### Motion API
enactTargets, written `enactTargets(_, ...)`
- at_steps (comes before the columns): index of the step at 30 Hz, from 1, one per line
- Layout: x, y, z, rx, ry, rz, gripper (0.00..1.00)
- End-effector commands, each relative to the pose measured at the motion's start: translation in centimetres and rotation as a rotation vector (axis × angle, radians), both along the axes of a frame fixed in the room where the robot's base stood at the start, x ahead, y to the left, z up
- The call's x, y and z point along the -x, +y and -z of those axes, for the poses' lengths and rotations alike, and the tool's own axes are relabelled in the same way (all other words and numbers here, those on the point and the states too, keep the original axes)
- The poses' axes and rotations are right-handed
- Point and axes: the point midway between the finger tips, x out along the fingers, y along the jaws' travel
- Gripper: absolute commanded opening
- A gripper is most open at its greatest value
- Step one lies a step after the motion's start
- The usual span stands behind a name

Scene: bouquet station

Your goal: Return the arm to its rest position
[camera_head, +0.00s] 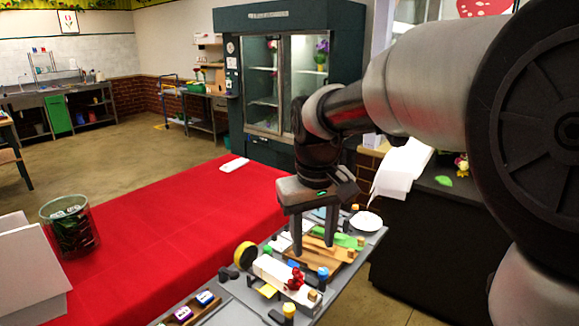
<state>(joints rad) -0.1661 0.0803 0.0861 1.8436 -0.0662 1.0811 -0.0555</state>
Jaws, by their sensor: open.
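My arm reaches in from the right and bends down over a grey work surface. My gripper (314,243) points downward with its two fingers apart and nothing visible between them. It is above or just beside a wooden rack-like piece (322,258) on the grey work surface (232,312). I cannot tell whether the fingertips touch anything.
The work surface is crowded with small items, including a white box with a red flower (295,279) and a white dish (366,221). A red-covered table (165,225) lies left, with a glass container (70,228). A dark green display cabinet (290,85) stands behind. A black counter (425,235) is right.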

Motion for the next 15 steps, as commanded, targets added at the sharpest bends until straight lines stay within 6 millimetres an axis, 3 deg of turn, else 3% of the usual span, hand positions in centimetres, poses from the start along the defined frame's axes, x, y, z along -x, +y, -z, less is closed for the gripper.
enactTargets(1,2.0,-1.6,-2.3,-0.009,-0.041,0.035,0.43)
enactTargets(6,8.3,-5.6,-5.8,-0.045,-0.158,0.146,0.43)
enactTargets(12,14.7,-8.4,-6.7,-0.091,-0.278,0.255,0.43)
enactTargets(15,16.6,-9.1,-6.4,-0.107,-0.316,0.291,0.43)
